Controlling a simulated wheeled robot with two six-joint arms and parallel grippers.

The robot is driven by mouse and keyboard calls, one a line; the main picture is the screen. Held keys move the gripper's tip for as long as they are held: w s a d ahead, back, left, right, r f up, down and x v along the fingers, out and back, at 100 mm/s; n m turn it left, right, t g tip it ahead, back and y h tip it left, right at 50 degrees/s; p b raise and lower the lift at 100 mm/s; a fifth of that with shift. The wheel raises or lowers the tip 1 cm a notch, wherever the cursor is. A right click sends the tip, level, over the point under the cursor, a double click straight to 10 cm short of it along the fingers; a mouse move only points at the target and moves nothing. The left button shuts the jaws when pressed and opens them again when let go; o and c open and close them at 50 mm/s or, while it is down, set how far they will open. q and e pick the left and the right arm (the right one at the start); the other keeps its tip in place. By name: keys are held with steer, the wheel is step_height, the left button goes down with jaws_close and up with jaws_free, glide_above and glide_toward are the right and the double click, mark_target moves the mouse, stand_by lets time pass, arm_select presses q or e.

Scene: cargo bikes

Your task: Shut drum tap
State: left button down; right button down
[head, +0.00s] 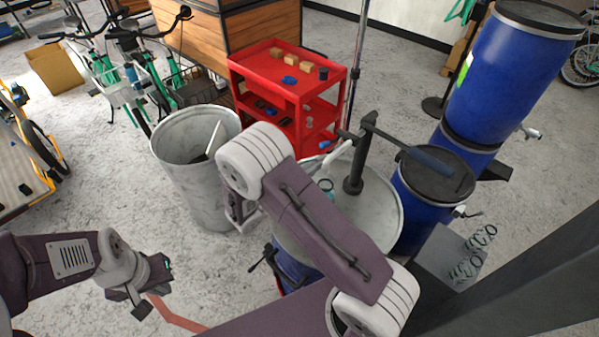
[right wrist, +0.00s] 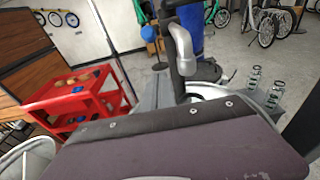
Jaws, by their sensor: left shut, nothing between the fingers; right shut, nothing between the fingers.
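A white-topped drum (head: 383,205) stands in the middle of the head view with a dark pump on its lid. A black lever-like part (head: 262,259), perhaps a tap, sticks out low on its left side; its setting is unclear. Blue drums stand at the right: a tilted upper one (head: 508,80) with a small metal tap (head: 530,132), and a lower one (head: 412,215) with another tap (head: 463,212). My left gripper (head: 142,288) is shut and empty, low at left, away from the drums. My right arm crosses the middle drum; its fingers are hidden in both views.
A grey open bin (head: 180,165) stands left of the middle drum. A red shelf cart (head: 283,72) with small blocks is behind it; it also shows in the right wrist view (right wrist: 75,100). Green bikes (head: 150,70) stand back left. A grey box with coils (head: 450,258) sits at right.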

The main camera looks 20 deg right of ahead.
steer(key=r, duration=0.1)
steer(key=r+p, duration=0.1)
steer(key=d+r, duration=0.1)
steer(key=shift+w+d+r+p, duration=0.1)
steer(key=shift+w+r+p, duration=0.15)
steer(key=shift+r+p, duration=0.1)
